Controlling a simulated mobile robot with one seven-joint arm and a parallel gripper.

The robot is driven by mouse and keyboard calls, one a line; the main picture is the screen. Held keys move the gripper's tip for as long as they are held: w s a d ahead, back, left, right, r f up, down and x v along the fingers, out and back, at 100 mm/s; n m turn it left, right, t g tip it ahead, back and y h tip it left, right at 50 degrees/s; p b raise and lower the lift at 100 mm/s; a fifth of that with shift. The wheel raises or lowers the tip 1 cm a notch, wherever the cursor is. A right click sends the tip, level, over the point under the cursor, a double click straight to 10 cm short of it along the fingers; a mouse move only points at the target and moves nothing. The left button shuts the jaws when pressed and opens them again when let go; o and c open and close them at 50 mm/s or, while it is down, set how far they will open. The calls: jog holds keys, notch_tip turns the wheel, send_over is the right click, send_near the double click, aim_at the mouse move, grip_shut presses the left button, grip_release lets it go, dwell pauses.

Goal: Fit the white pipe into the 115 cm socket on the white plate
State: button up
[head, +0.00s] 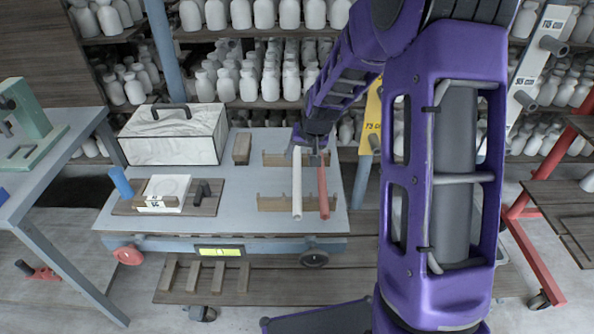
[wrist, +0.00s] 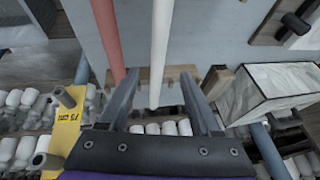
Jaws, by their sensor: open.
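The white pipe (head: 297,185) lies on the cart top beside a red pipe (head: 323,190). My gripper (head: 311,156) is at the far ends of the pipes, with its jaws open. In the wrist view the white pipe (wrist: 160,50) runs between the open fingers (wrist: 159,76), with a gap on both sides; contact does not show. The red pipe (wrist: 107,35) passes outside the left finger. A slanted white plate (head: 530,62) stands at upper right with dark sockets; the upper socket (head: 553,45) has a label seeming to read 115.
Notched wooden rests (head: 272,204) lie under the pipes on the cart (head: 235,195). A marbled box (head: 172,135), a wooden block (head: 242,149) and a small board (head: 130,208) share the cart. A yellow plate (head: 373,118) stands behind. Shelves of white bottles fill the back.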

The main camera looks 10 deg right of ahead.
aim_at(298, 168)
jog(key=shift+s+x, duration=0.1)
jog(key=shift+x, duration=1.35)
jog(key=shift+s+x, duration=0.15)
jog(key=shift+x, duration=1.3)
jog(key=shift+d, duration=0.1)
grip_shut()
